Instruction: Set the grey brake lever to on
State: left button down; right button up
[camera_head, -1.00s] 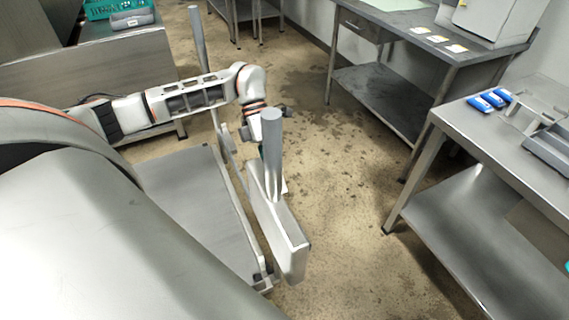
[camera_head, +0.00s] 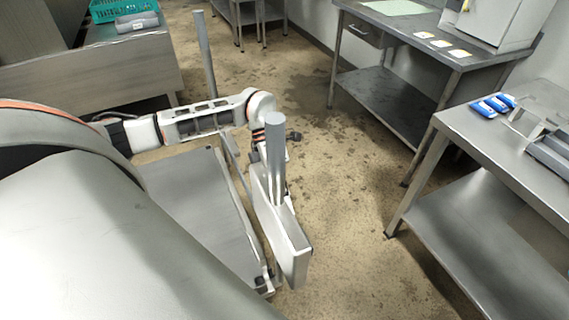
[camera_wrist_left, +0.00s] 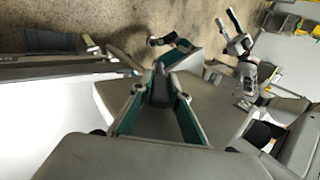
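In the left wrist view a dark grey lever-like piece (camera_wrist_left: 160,88), probably the brake lever, stands between the fingers of my left gripper (camera_wrist_left: 157,100). The fingers, with teal inner pads, are spread with the piece between them; I see no clear grip on it. The lever cannot be made out there. My right gripper (camera_wrist_left: 229,24) appears in the left wrist view, with prongs apart and empty.
The trolley's near post (camera_head: 275,165) and box panel (camera_head: 285,245) stand close by my left wrist. A far post (camera_head: 206,55) rises behind the arm. Steel tables (camera_head: 450,125) stand right, with open floor between.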

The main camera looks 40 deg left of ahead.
pick_arm(q)
jog(key=shift+s+d+r+t+y+p, duration=0.1)
jog(key=shift+d+r+t+y+p, duration=0.1)
jog(key=shift+r+y+p, duration=0.3)
jog(key=shift+s+d+r+t+y+p, duration=0.1)
jog(key=shift+d+r+p, duration=0.1)
jog(key=shift+p, duration=0.5)
jog(key=shift+s+d+r+y+p, duration=0.25)
jog(key=shift+d+y+p, duration=0.2)
jog(key=shift+p, duration=0.6)
jog(key=shift+s+d+t+y+p, duration=0.1)
jog(key=shift+d+t+y+p, duration=0.05)
jog(key=shift+t+y+p, duration=0.3)
jog(key=shift+s+d+y+p, duration=0.1)
jog(key=shift+d+y+p, duration=0.2)
jog(key=shift+p, duration=0.25)
jog(key=shift+f, duration=0.15)
jog(key=c, duration=1.9)
grip_release()
